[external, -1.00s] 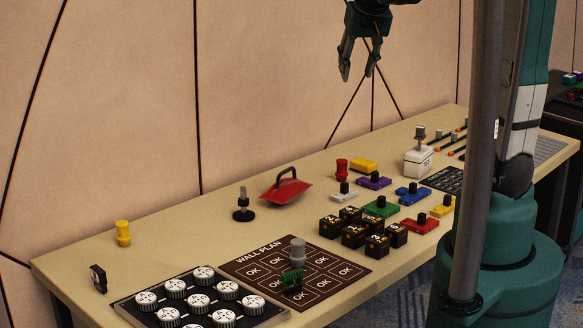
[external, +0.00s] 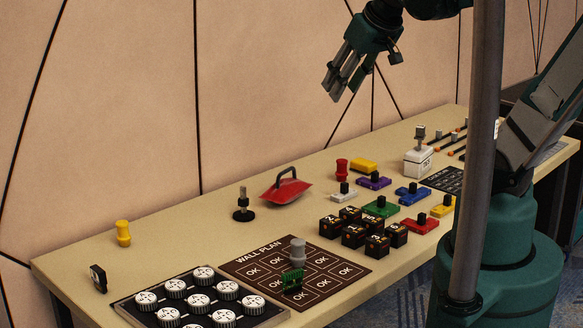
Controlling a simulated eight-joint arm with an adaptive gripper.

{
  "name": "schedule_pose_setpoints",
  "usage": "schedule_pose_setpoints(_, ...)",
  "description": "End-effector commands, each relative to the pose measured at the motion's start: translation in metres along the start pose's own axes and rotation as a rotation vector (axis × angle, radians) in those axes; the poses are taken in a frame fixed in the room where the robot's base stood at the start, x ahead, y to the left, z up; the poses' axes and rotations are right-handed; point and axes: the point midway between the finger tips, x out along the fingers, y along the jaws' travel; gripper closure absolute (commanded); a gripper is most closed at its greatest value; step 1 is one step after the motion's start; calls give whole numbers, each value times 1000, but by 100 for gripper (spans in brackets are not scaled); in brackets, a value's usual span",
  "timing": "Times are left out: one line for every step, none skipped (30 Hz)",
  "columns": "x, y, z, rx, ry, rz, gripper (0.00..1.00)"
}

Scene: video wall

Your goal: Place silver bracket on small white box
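The small white box (external: 417,162) stands toward the back right of the table. A small silver-grey piece with a stem (external: 420,132), which looks like the silver bracket, sits upright on top of the box. My gripper (external: 338,92) is high above the table, to the left of the box and well clear of it. Its fingers point down and left, appear slightly apart, and hold nothing I can see.
A red handled piece (external: 286,190), a silver-and-black knob (external: 242,205) and several coloured switch blocks stand near the middle. Black cubes (external: 354,237) and a dark WALL PLAN board (external: 330,292) lie in front.

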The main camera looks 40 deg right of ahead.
Motion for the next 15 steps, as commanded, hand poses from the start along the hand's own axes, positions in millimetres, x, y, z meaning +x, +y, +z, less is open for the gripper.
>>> schedule_pose_setpoints(-3,-8,10,-20,4,-12,65)
schedule_pose_setpoints(-5,-11,15,-31,7,-19,65)
schedule_pose_setpoints(-7,-16,21,-45,12,-27,65)
schedule_pose_setpoints(-9,-19,25,-55,15,-33,65)
schedule_pose_setpoints(-10,-22,29,-65,17,-38,65)
schedule_pose_setpoints(-12,-26,35,-77,20,-45,65)
schedule_pose_setpoints(-13,-28,38,-86,22,-49,65)
schedule_pose_setpoints(-14,-31,42,-94,24,-54,65)
schedule_pose_setpoints(-15,-34,46,-103,27,-59,65)
schedule_pose_setpoints(-16,-35,48,-108,28,-62,65)
schedule_pose_setpoints(-17,-37,50,-113,29,-65,65)
schedule_pose_setpoints(-17,-38,53,-118,31,-68,65)
schedule_pose_setpoints(-18,-39,54,-121,32,-70,65)
schedule_pose_setpoints(-18,-40,55,-124,33,-71,65)
schedule_pose_setpoints(-18,-40,56,-127,34,-73,65)
